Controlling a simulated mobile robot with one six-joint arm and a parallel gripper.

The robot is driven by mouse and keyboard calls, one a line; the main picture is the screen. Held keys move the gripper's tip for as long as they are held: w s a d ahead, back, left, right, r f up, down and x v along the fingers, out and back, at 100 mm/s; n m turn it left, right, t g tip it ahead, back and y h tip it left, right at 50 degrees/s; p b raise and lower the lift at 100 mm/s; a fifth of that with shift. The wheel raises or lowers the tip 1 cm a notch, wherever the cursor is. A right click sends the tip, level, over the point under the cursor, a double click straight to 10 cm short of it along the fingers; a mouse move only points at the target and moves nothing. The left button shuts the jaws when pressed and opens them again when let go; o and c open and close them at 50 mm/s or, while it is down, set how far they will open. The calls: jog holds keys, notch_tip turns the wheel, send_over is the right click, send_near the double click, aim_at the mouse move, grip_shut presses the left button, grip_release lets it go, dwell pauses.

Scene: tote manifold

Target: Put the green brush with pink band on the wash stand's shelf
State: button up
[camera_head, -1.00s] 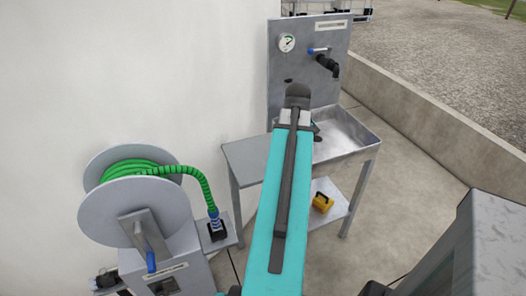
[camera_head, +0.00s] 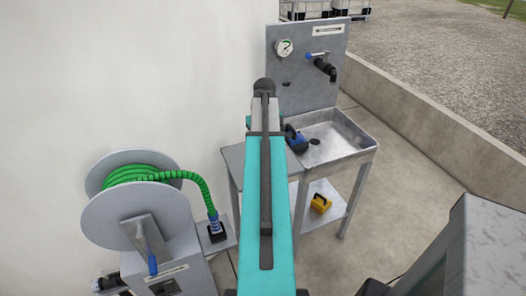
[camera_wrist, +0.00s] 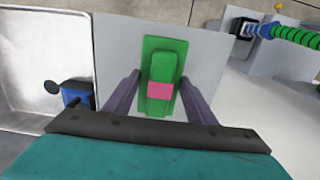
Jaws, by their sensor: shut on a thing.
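The green brush with a pink band (camera_wrist: 165,68) is between the two fingers of my gripper (camera_wrist: 161,84) in the wrist view, and my gripper is shut on it. Behind it is the wash stand's flat grey side top (camera_wrist: 208,55), which also shows in the head view (camera_head: 233,158). I cannot tell whether the brush touches that surface or hangs above it. In the head view my arm hides the gripper and brush. The wash stand (camera_head: 357,152) also has a lower shelf (camera_head: 330,206).
The sink basin (camera_head: 335,135) is right of the flat top. A blue and black thing (camera_head: 296,139) sits at the basin's left edge; it shows in the wrist view (camera_wrist: 72,95). A yellow thing (camera_head: 321,203) lies on the lower shelf. A green hose reel (camera_head: 140,205) stands left.

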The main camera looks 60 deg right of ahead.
dwell(0.3)
jog(key=shift+w+d, duration=0.25)
jog(key=shift+w, duration=0.3)
jog(key=shift+f+p, duration=0.75)
jog(key=shift+f, duration=1.1)
jog(key=shift+f, duration=0.15)
jog(key=o, duration=1.1)
jog(key=shift+w+r+b, duration=0.1)
jog(key=shift+r+b, duration=0.9)
jog(key=shift+r, duration=5.2)
